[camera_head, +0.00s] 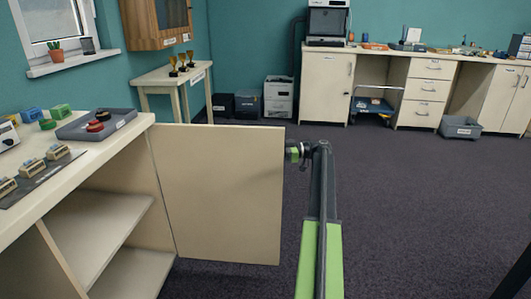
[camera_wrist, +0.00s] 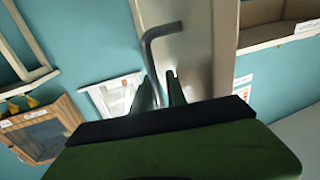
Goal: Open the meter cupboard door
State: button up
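The cream cupboard door (camera_head: 217,190) stands swung wide open from the cupboard (camera_head: 62,262) at the left, and bare shelves show inside. My gripper (camera_head: 293,153) is at the door's free right edge, near its top. In the wrist view the door (camera_wrist: 205,50) is seen close up, with a bent grey bar handle (camera_wrist: 152,62) on it. The fingers of my gripper (camera_wrist: 161,88) reach to either side of the handle's lower part, with a gap visible beside the bar. Firm contact with the handle is not shown.
The counter (camera_head: 120,127) above the cupboard holds a grey tray (camera_head: 75,127) and small parts. A side table (camera_head: 170,77) with trophies and a wooden wall cabinet (camera_head: 157,22) stand behind the door.

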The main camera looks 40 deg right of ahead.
jog(key=v, duration=1.2)
jog(key=shift+s, duration=0.1)
